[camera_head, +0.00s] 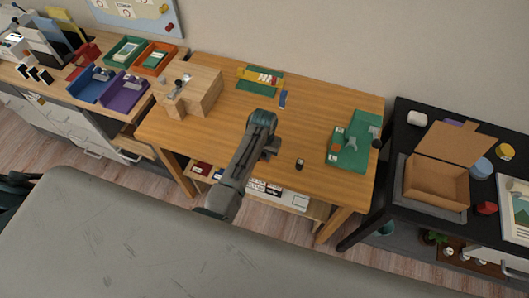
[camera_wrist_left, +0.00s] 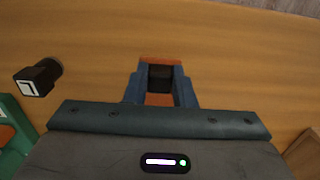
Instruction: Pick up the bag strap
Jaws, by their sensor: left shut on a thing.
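My left gripper (camera_head: 262,122) is over the middle of the wooden table, its arm coming up from the front. In the left wrist view its two blue fingers (camera_wrist_left: 160,90) are shut on a small dark piece with orange-brown ends, which I take for the bag strap (camera_wrist_left: 160,77). In the head view the strap is hidden behind the gripper. I cannot tell whether the strap touches the tabletop. My right gripper is in neither view.
A small black cylinder (camera_head: 299,165) stands right of my gripper, near the front edge. A green mat (camera_head: 348,160) with small items lies at right. A wooden block (camera_head: 203,92) stands at left. A small blue item (camera_head: 283,98) and a green-yellow tray (camera_head: 247,84) lie behind.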

